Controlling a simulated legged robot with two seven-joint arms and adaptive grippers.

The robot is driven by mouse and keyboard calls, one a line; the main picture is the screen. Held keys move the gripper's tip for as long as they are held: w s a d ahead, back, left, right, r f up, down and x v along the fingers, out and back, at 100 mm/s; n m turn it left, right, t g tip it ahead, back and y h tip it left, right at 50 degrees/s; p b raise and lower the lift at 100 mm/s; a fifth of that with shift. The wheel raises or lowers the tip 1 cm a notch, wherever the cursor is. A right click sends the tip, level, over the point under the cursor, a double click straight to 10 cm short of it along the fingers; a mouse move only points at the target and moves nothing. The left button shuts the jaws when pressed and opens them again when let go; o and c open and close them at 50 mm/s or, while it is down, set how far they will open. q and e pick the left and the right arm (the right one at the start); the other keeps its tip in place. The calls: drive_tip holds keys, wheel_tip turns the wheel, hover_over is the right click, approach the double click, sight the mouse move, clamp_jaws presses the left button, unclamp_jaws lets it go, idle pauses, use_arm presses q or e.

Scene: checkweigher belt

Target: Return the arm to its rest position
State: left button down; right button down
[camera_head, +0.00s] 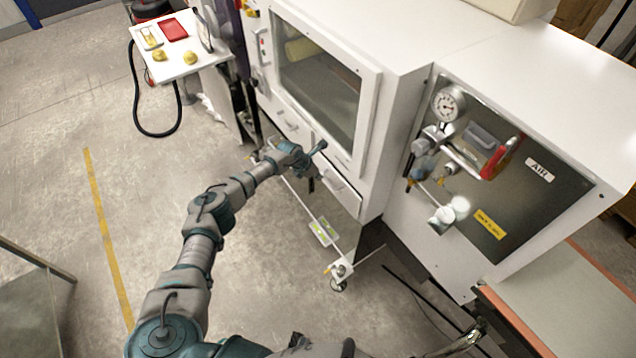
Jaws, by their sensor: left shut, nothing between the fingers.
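My left arm reaches up from the lower left, grey with teal joints. My left gripper (316,160) is shut and empty, in front of the drawers of the white machine cabinet (370,90). I cannot tell whether it touches the drawer front (340,185).
A small white table (188,68) with a red item and yellow items stands at the upper left. A gauge panel (500,170) is on the right. A grey surface (580,300) with an orange edge is at the lower right.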

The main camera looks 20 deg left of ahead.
use_arm(q)
drive_tip(key=s+d+f+n+t+h, duration=0.1)
drive_tip(key=s+d+f+n+h, duration=0.2)
drive_tip(key=s+d+f+n, duration=0.25)
drive_tip(key=s+d+f+n+t+h, duration=0.25)
drive_tip(key=d+f+n, duration=0.25)
drive_tip(key=f+n, duration=0.25)
drive_tip(key=s+a+f+n+t+y, duration=0.1)
drive_tip(key=s+a+f+n+y, duration=0.25)
drive_tip(key=s+f+n, duration=0.65)
drive_tip(key=s+a+f+n+g+y, duration=0.1)
drive_tip(key=s+a+f+n, duration=0.1)
drive_tip(key=s+f+n, duration=0.4)
drive_tip(key=s+a+f+n+g+y, duration=0.1)
drive_tip(key=s+a+f+y, duration=0.15)
drive_tip(key=s+f, duration=0.4)
drive_tip(key=s+a+f+n+g+y, duration=0.15)
drive_tip(key=s+f+n, duration=0.25)
drive_tip(key=s, duration=0.5)
drive_tip(key=s+a+f+n+g, duration=0.1)
drive_tip(key=s+f+n+g, duration=0.1)
drive_tip(key=s, duration=1.1)
drive_tip(key=s+a+f+n+g, duration=0.1)
drive_tip(key=s+n, duration=0.4)
drive_tip(key=s, duration=0.8)
wheel_tip(320, 180, down, 2)
drive_tip(key=shift+s+a+f+g+y, duration=0.1)
drive_tip(key=shift+s+a+g+y, duration=0.2)
drive_tip(key=shift+g, duration=0.5)
